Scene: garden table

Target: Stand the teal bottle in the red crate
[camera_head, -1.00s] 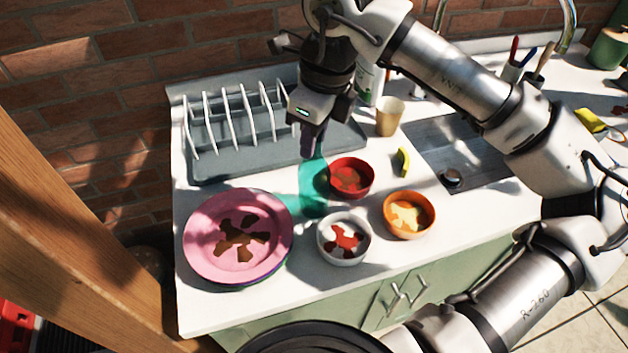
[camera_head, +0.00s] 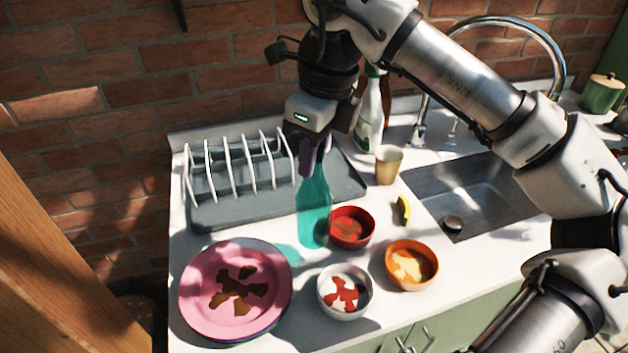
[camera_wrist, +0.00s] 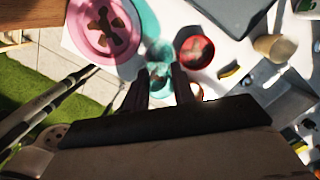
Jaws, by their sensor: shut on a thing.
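The teal bottle (camera_head: 314,212) is upright over the white counter, left of a red bowl. My gripper (camera_head: 312,160) is above it, shut on its neck. The wrist view also shows the bottle (camera_wrist: 158,58) between my two fingers (camera_wrist: 160,84). Whether the base touches the counter is hard to tell. The red crate is not in view in the current frames.
A stack of plates with a pink one on top (camera_head: 200,295), a red bowl (camera_head: 352,240), a white bowl (camera_head: 325,303) and an orange bowl (camera_head: 432,270) crowd around the bottle. A dish rack (camera_head: 215,212) stands behind, a cup (camera_head: 388,166) and sink (camera_head: 480,195) to the right.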

